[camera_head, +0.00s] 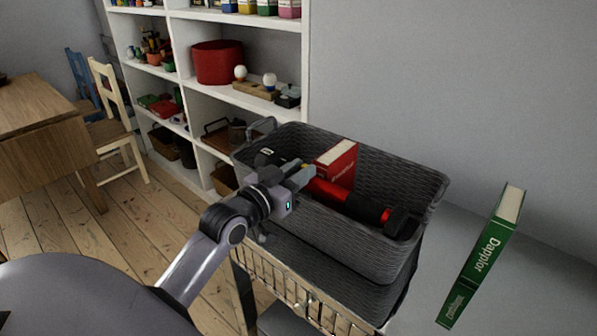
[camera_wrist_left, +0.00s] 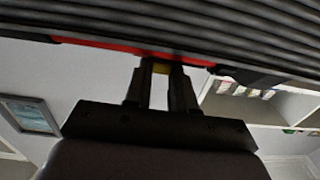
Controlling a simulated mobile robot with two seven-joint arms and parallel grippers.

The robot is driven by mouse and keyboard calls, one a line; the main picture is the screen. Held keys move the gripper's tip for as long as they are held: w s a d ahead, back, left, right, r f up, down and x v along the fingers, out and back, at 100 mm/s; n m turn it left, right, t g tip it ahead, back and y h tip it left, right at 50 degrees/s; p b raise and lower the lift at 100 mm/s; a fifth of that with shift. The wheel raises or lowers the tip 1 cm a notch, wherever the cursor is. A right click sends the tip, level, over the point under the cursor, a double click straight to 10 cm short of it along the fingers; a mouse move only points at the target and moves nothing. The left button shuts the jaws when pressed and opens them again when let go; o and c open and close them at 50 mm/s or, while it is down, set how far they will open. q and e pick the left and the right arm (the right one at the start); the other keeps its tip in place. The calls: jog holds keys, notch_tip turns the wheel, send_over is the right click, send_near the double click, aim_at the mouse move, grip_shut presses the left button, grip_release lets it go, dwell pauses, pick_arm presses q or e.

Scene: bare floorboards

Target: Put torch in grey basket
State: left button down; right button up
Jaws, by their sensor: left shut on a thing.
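The red and black torch (camera_head: 331,190) lies lengthwise across the opening of the grey woven basket (camera_head: 422,186), in front of a red book. Its black end (camera_head: 397,222) is near the basket's right side. I cannot tell whether the torch touches the basket. My left gripper (camera_head: 306,174) reaches over the basket's front rim and is shut on the torch near its middle. In the left wrist view, the gripper's fingers (camera_wrist_left: 161,72) meet the torch's red body (camera_wrist_left: 105,44), with the basket's grey ribbed surface (camera_wrist_left: 190,20) beyond it. My right gripper is not in view.
The red book (camera_head: 336,160) stands inside the basket. A green book (camera_head: 485,250) stands at the right. A white shelf unit (camera_head: 240,17) with a red bin (camera_head: 216,63) is behind. A wooden table (camera_head: 45,110) and chair (camera_head: 112,100) are at the left.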

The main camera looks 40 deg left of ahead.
pick_arm(q)
jog(key=shift+f, duration=0.5)
jog(key=c, duration=0.9)
grip_release()
jog(key=shift+c, duration=0.2)
jog(key=s+b, duration=0.1)
jog(key=s, duration=1.1)
jog(key=s+d+f+g, duration=0.2)
jog(key=s+d+f, duration=0.1)
jog(key=f, duration=0.6)
jog(key=s+d+f+m+g, duration=0.1)
jog(key=s+d+f+g, duration=0.2)
jog(key=f, duration=0.7)
jog(key=s+d+f+g+h, duration=0.1)
jog(key=s+d+f+g, duration=0.1)
jog(key=d+f, duration=0.5)
notch_tip(320, 180, down, 2)
jog(key=shift+s+f+m+g, duration=0.2)
jog(key=shift+s+m+g, duration=0.15)
jog(key=shift+s, duration=0.5)
